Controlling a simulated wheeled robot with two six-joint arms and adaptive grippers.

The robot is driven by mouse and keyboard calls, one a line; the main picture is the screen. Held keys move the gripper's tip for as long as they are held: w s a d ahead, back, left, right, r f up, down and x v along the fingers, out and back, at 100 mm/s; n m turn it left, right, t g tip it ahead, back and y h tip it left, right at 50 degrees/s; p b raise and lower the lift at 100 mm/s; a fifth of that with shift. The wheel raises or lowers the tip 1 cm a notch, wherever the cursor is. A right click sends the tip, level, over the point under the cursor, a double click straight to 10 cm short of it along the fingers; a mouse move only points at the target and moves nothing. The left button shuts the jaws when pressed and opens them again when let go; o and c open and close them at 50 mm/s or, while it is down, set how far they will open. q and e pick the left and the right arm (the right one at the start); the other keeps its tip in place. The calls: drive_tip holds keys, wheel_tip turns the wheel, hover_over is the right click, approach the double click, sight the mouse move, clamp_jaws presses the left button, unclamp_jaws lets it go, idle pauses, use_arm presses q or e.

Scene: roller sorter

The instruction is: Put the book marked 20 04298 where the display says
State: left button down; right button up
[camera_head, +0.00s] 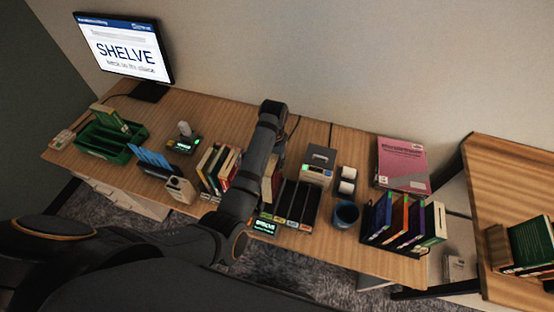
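The monitor (126,47) at the back left shows the large word SHELVE, with a smaller line under it that is hard to read. A small screen (264,227) at the desk's front edge glows green and seems to read SHELVE too. No book number is legible, so I cannot tell which book is 20 04298. A tan book-like thing (271,180) is partly hidden behind my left arm. That arm comes in from the left and reaches over the desk's middle; its gripper fingers are hidden. My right gripper is not in view.
Upright books stand at the desk's middle (217,168) and right (399,220). A dark slotted tray (292,203), a blue cup (346,214) and a pink book (402,163) lie nearby. A green crate (104,141) is left.

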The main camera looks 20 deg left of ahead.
use_arm(q)
drive_tip(key=f+b, duration=0.1)
drive_tip(key=f, duration=0.3)
drive_tip(key=f+b, duration=0.1)
drive_tip(key=f, duration=0.2)
drive_tip(key=shift+d+f, duration=0.2)
drive_tip(key=shift+f, duration=0.15)
drive_tip(key=shift+a+f, duration=0.15)
drive_tip(key=shift+f, duration=0.2)
drive_tip(key=shift+a+f+b, duration=0.1)
drive_tip(key=shift+f+b, duration=0.1)
drive_tip(key=shift+b, duration=0.15)
drive_tip(key=shift+f, duration=0.1)
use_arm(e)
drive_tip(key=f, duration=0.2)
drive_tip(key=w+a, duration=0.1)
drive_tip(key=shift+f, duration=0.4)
use_arm(q)
drive_tip(key=shift+f, duration=0.55)
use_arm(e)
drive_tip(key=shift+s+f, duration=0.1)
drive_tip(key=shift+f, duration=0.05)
use_arm(q)
drive_tip(key=c, duration=0.8)
unclamp_jaws()
